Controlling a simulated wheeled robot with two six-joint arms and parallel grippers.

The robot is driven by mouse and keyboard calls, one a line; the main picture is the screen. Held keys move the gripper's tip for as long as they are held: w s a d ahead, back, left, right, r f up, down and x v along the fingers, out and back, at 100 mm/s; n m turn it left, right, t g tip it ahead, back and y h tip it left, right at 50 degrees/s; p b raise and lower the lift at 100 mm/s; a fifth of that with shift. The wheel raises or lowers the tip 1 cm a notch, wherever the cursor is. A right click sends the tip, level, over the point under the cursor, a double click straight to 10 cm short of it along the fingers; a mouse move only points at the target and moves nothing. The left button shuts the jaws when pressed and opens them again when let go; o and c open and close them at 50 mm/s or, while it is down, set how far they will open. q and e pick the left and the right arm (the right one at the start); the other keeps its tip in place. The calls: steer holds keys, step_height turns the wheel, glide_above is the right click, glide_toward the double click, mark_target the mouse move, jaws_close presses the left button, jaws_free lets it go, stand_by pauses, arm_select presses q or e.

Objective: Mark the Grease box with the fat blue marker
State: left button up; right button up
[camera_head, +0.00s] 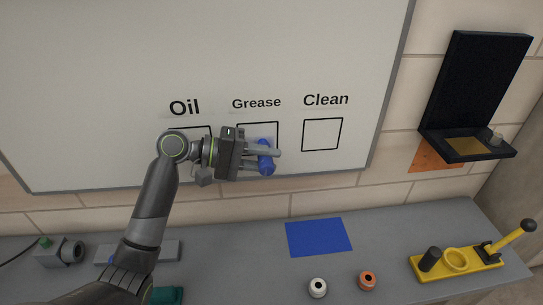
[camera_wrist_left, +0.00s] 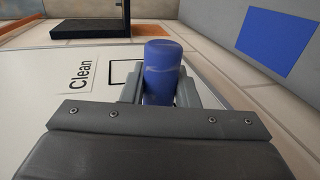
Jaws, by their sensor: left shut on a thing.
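The whiteboard (camera_head: 290,40) on the wall carries the words Oil, Grease and Clean, each with a black square outline below it. The Grease box (camera_head: 258,127) is partly hidden behind my left gripper (camera_head: 268,158). My left gripper is shut on the fat blue marker (camera_head: 265,150), which shows between its fingers in front of the lower part of the Grease box. The marker (camera_wrist_left: 161,72) also shows upright between the fingers in the left wrist view. I cannot tell whether its tip touches the board. No mark shows in the visible part of the Grease box. My right gripper is not in view.
A grey bench (camera_head: 240,260) runs below the board, with a blue mat (camera_head: 318,237), a white spool (camera_head: 318,288), an orange spool (camera_head: 367,281) and a yellow tool (camera_head: 456,262). A black wall bracket (camera_head: 470,105) is at the right. The Clean box (camera_head: 322,134) is empty.

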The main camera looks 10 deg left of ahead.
arm_select(q)
steer(key=s+a+p, duration=0.1)
steer(key=a+p, duration=0.1)
steer(key=a, duration=0.4)
steer(key=shift+s, duration=0.3)
stand_by(0.6)
steer(key=shift+d, duration=0.1)
steer(key=w+d+r+p, duration=0.2)
steer(key=d+p, duration=0.1)
steer(key=d, duration=0.6)
steer(key=shift+w+d, duration=0.4)
stand_by(1.3)
steer(key=shift+a, duration=0.15)
